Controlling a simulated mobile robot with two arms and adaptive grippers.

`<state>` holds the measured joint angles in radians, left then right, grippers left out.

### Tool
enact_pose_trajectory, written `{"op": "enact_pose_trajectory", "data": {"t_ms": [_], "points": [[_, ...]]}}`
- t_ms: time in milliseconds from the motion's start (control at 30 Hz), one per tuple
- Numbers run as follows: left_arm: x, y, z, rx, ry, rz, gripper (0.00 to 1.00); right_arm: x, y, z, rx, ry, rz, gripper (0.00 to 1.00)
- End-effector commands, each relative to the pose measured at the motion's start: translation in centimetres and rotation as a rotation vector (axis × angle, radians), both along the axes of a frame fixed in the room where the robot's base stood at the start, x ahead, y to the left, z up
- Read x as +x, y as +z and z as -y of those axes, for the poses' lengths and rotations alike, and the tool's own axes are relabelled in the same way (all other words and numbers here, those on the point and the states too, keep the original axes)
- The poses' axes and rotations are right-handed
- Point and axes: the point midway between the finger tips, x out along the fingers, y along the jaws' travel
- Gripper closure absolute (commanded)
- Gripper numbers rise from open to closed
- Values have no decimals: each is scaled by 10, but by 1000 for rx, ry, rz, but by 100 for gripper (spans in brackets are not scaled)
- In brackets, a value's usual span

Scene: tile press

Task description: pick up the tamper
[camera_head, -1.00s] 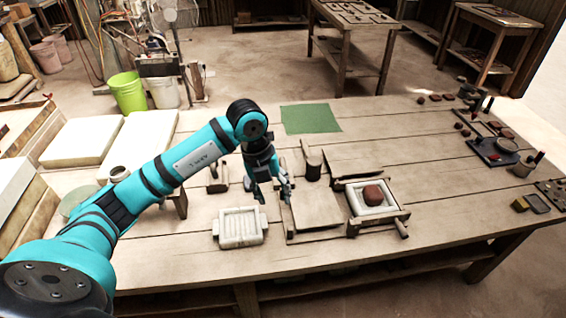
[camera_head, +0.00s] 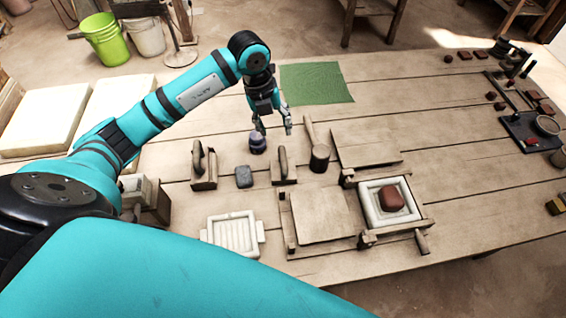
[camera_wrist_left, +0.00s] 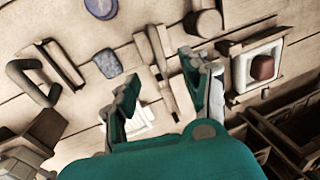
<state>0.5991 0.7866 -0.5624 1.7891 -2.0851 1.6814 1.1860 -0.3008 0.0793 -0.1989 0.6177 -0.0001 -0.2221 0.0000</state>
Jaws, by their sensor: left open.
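My left gripper (camera_head: 273,127) is open and empty, above the table near a row of tools. Its two spread fingers show in the left wrist view (camera_wrist_left: 162,85). I cannot tell for certain which tool is the tamper. A small dark round piece with a knob (camera_head: 257,145) stands just below the gripper in the head view; a blue-grey disc at the wrist view's top edge (camera_wrist_left: 100,7) looks like it. Two wooden blocks with upright handles (camera_head: 204,170) (camera_head: 284,168) stand nearer me. A mallet-like tool (camera_head: 319,155) stands to the right. My right gripper is not in view.
A grey block (camera_head: 244,177) lies between the handled blocks. A white ribbed tray (camera_head: 232,234) lies in front. A wooden press frame (camera_head: 427,226) holds a white mould (camera_head: 371,205) with reddish clay (camera_head: 391,198). A green mat (camera_head: 315,83) lies behind.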

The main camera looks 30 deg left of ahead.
Motion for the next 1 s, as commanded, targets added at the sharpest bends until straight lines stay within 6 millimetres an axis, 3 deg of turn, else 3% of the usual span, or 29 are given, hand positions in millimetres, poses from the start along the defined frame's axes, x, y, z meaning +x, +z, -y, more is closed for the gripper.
{"op": "enact_pose_trajectory", "data": {"t_ms": [133, 333, 600, 800, 1000], "points": [[2, -32, 6, -2, 1, -7, 53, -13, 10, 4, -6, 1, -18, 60], [7, -70, 12, -2, 2, -4, 53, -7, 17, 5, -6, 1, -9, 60], [10, -92, 14, 0, 1, -2, 53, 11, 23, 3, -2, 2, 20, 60], [9, -119, 16, -1, 2, -6, 53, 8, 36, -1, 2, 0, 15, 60], [12, -140, 18, -1, 1, -1, 53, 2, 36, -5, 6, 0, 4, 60]]}}
